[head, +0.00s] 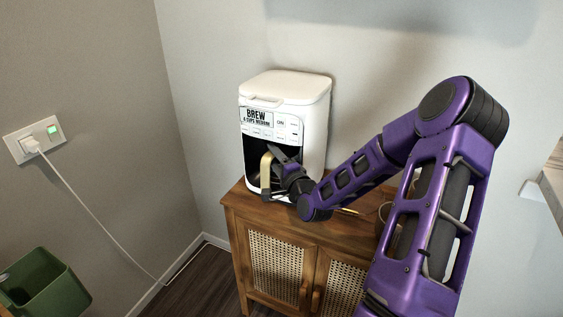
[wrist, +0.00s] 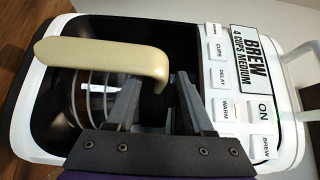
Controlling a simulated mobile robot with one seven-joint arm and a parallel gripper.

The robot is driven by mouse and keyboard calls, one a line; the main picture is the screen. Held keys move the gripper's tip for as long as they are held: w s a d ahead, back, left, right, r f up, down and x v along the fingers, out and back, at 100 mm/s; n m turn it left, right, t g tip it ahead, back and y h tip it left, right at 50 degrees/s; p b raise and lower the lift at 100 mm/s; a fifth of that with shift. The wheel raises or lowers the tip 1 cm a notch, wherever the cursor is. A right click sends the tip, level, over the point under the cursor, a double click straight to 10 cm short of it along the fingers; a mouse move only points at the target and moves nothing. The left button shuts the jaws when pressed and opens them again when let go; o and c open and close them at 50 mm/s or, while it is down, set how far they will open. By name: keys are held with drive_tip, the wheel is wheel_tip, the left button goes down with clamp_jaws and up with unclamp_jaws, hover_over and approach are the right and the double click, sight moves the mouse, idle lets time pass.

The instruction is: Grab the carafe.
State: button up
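The carafe (wrist: 92,88) sits inside the white coffee maker (head: 292,88). In the wrist view its glass shows behind its long beige handle (wrist: 95,55). In the head view the handle (head: 266,172) stands out at the front of the machine. My gripper (wrist: 160,82) is at the handle's attached end, with its two fingers spread apart. The curved end of the handle and a dark part lie between or just in front of the fingertips; firm contact cannot be seen. In the head view my gripper (head: 277,158) partly hides the carafe.
The coffee maker stands on a wooden cabinet (head: 247,203) with cane doors, against the wall. Its button panel (wrist: 235,85) is close beside my right finger. A green bin (head: 45,285) and a wall outlet (head: 33,140) with a white cord are at left.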

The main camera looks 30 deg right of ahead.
clamp_jaws()
idle(1.2)
drive_tip(key=shift+r, duration=0.15)
